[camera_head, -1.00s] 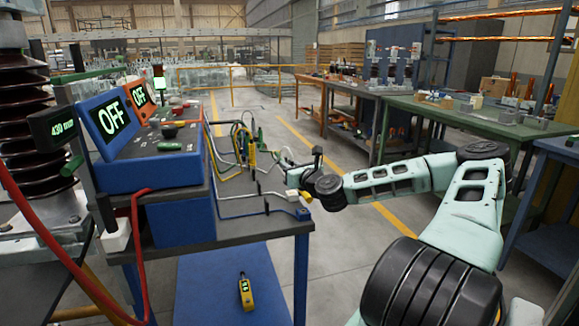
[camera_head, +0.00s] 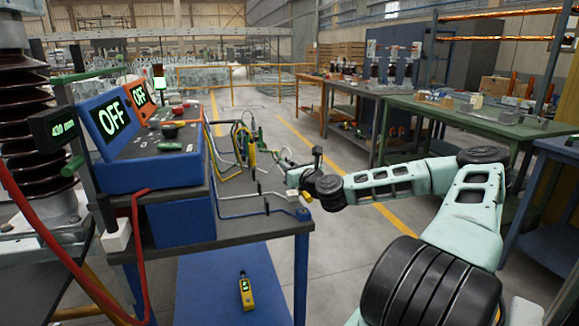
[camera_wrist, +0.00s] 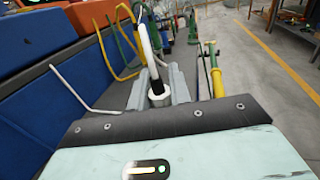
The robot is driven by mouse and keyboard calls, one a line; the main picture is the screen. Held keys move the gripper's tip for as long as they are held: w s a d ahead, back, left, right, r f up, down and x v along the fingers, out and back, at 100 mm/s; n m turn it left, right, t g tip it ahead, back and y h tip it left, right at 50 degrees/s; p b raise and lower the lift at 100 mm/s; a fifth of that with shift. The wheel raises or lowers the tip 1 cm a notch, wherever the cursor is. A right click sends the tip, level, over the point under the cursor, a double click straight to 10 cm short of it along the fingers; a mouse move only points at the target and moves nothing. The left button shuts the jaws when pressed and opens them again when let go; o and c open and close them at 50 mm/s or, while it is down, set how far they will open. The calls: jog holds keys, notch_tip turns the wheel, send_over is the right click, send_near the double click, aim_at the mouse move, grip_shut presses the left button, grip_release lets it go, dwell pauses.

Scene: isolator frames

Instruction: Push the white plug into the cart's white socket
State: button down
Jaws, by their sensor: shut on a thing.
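My gripper (camera_wrist: 159,80) shows its two grey fingers in the wrist view, shut on the white plug (camera_wrist: 158,98). A white cable curves up and away from the plug. The plug's front end is hidden between the fingers. In the head view my gripper (camera_head: 284,163) is over the right part of the cart (camera_head: 262,232), near the upright cables, and the plug is too small to make out there. I cannot pick out the white socket clearly in either view, nor tell whether the plug touches it.
Yellow, green and white cables (camera_head: 243,143) stand close around my gripper. A blue console with an OFF screen (camera_head: 114,118) sits on the cart's left. A yellow tester (camera_head: 246,291) lies on the lower shelf. A green workbench (camera_head: 440,112) is at the right, with clear floor between.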

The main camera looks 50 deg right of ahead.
jog(key=shift+f+b, duration=1.05)
jog(key=shift+f, duration=0.4)
jog(key=c, duration=1.2)
grip_release()
